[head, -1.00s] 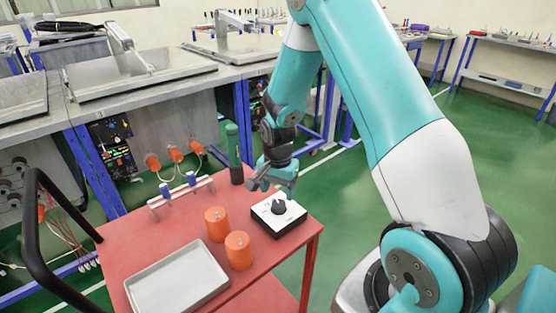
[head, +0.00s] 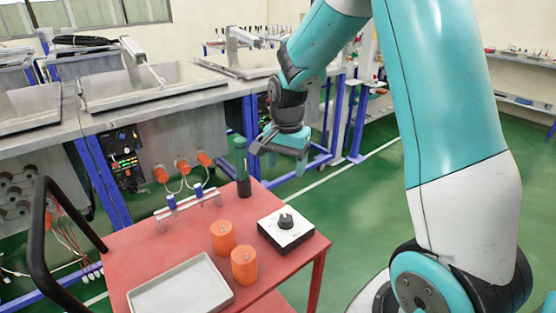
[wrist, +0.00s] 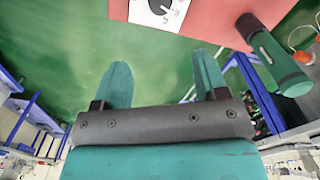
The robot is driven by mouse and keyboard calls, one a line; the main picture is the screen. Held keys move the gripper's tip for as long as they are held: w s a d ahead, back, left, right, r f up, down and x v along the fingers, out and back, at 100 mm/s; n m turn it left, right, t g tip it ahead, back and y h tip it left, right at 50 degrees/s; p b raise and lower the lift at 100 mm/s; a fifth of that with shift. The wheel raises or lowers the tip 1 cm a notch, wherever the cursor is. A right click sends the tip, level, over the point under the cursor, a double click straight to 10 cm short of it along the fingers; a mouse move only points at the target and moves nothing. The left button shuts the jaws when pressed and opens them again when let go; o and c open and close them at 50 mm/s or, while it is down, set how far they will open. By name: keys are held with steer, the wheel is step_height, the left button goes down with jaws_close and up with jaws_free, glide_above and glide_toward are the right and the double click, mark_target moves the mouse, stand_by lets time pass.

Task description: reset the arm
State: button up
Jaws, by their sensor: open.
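My gripper (head: 285,158) is raised above the back right corner of the red cart (head: 130,245) in the head view, apart from everything on it. In the wrist view my gripper (wrist: 163,85) shows two teal fingers spread apart with nothing between them, over green floor. A white and black box with a dark knob (head: 286,230) stands on the cart's right side, below my gripper. Its white top (wrist: 158,10) shows partly at the upper edge of the wrist view.
A dark green cylinder (head: 242,165) stands upright at the cart's back edge. Two orange cylinders (head: 223,238) (head: 244,265), a grey tray (head: 180,292) and a small rack with blue parts (head: 186,203) are on the cart. A workbench (head: 150,98) runs behind. Green floor is free to the right.

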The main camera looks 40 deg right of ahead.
steer(key=shift+a, duration=0.1)
steer(key=s+a+r+n+y, duration=0.2)
steer(key=s+a+r+n, duration=0.3)
steer(key=s+a+n, duration=0.5)
steer(key=s+a+r+n+y, duration=0.2)
steer(key=s+a+r+n, duration=0.3)
steer(key=s+a+n, duration=0.4)
steer(key=s+a, duration=0.3)
steer(key=shift+n, duration=0.4)
